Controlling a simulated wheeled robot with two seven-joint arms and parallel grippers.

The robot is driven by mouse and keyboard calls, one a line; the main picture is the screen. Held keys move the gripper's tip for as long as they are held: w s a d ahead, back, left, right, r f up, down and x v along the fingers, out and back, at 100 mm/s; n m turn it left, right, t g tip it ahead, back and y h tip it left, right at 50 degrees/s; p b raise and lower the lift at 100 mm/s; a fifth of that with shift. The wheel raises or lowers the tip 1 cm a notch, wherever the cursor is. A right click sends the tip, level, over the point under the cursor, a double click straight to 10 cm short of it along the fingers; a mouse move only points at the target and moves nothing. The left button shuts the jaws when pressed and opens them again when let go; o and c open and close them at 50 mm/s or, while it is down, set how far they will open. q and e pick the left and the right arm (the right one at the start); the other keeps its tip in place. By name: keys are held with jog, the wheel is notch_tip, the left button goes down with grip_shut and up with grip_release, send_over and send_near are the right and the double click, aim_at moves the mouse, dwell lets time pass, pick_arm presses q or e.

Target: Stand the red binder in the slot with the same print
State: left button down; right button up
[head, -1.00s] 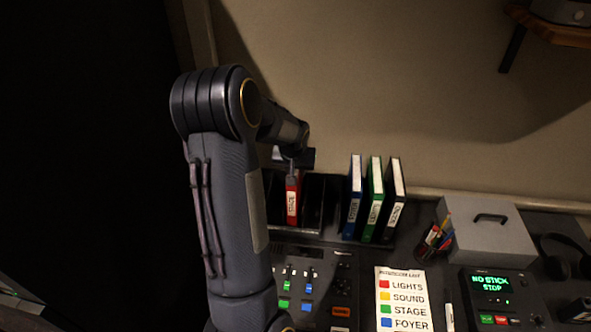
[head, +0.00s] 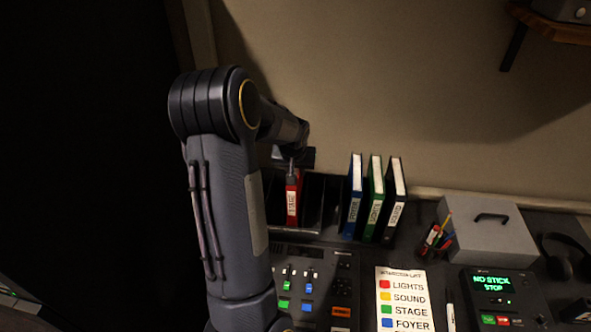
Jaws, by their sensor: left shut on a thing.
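The red binder (head: 292,205) is upright in the head view, with a white label on its spine whose print is too small to read surely. My left gripper (head: 293,176) is shut on its top. The binder is at a dark slotted rack (head: 315,205), left of the other binders; I cannot tell whether its bottom rests in a slot. A blue binder (head: 353,200), a green binder (head: 374,200) and a black binder (head: 395,205) stand to the right, labelled FOYER, LIGHTS and SOUND. Any print on the slots is not readable. My right gripper is out of view.
A mixing panel (head: 318,265) lies in front of the rack. A colour list card (head: 404,300), pen cup (head: 432,240), grey box (head: 490,235) and display unit (head: 495,290) crowd the right. The wall (head: 400,100) is close behind.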

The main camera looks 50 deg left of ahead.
pick_arm(q)
jog(key=shift+f+b, duration=0.25)
jog(key=shift+b, duration=0.05)
dwell(0.6)
jog(key=c, duration=1)
grip_release()
jog(key=shift+c, duration=0.2)
jog(key=b+v, duration=0.1)
jog(key=v, duration=0.7)
jog(key=shift+f, duration=0.1)
